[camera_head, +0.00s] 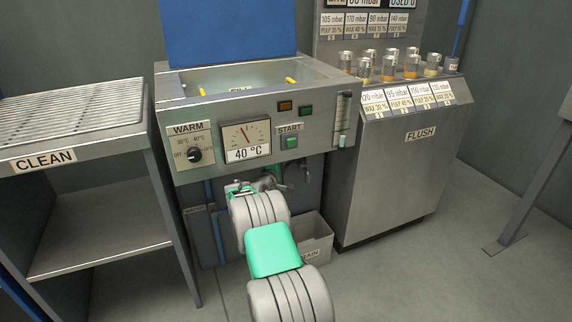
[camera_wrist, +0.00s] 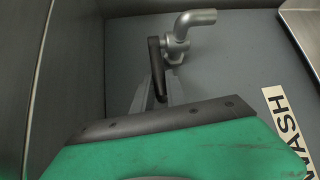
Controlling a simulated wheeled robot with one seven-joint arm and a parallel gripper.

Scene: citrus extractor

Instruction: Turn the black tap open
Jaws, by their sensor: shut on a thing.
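The black tap shows in the wrist view as a dark lever (camera_wrist: 155,62) on a grey metal valve with a bent spout (camera_wrist: 195,18). The lever points down, roughly in line with the picture's height. My gripper (camera_wrist: 160,92) is shut on the lower part of this lever, with one grey finger on each side. In the head view my gripper (camera_head: 243,188) is under the front panel of the steel machine (camera_head: 335,165). My arm hides most of the tap area there.
A steel table labelled CLEAN (camera_head: 40,160) is at the left. A cabinet labelled FLUSH (camera_head: 395,185) with several glasses on top is at the right. Open floor lies at the front right.

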